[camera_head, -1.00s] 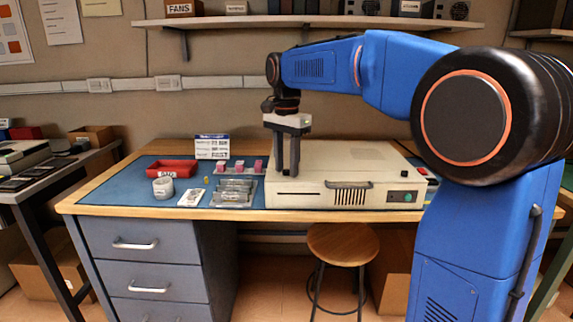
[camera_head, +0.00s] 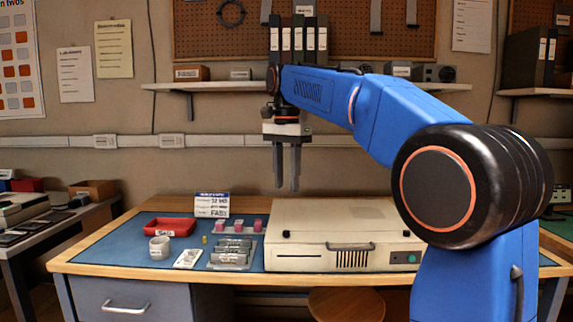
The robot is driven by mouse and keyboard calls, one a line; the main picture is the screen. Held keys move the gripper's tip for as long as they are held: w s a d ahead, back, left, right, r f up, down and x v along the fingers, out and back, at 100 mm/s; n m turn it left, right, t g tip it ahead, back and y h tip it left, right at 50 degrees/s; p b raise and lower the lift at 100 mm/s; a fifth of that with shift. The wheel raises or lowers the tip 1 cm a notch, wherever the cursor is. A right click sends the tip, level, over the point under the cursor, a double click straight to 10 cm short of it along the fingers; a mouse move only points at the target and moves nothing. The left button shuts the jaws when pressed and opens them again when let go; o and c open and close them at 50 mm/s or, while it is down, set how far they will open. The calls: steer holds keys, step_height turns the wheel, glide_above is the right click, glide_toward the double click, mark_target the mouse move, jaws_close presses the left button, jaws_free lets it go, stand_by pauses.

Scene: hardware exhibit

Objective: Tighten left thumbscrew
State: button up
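The beige computer case (camera_head: 340,222) lies flat on the bench. A small dark knob (camera_head: 286,234) sits near the left front corner of its top, and a similar small dark spot (camera_head: 406,233) is near the right front corner. The left one looks like the left thumbscrew; whether it is fully seated is too small to tell. My gripper (camera_head: 287,189) points straight down above the left part of the case, clear of it. Its two fingers are apart with wall showing between them, and nothing is held.
A shelf (camera_head: 200,87) with binders is behind my arm.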

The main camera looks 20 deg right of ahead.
steer(key=shift+r, duration=2.05)
steer(key=s+d+f+n+t, duration=0.2)
steer(key=s+f+n, duration=0.3)
steer(key=s+f, duration=1.1)
steer(key=s+d+f+n+t, duration=0.2)
steer(key=s+d+f+n, duration=0.3)
steer(key=s+f, duration=1.2)
steer(key=shift+f+n+t, duration=0.4)
steer(key=shift+f+n, duration=0.25)
steer(key=shift+n, duration=0.05)
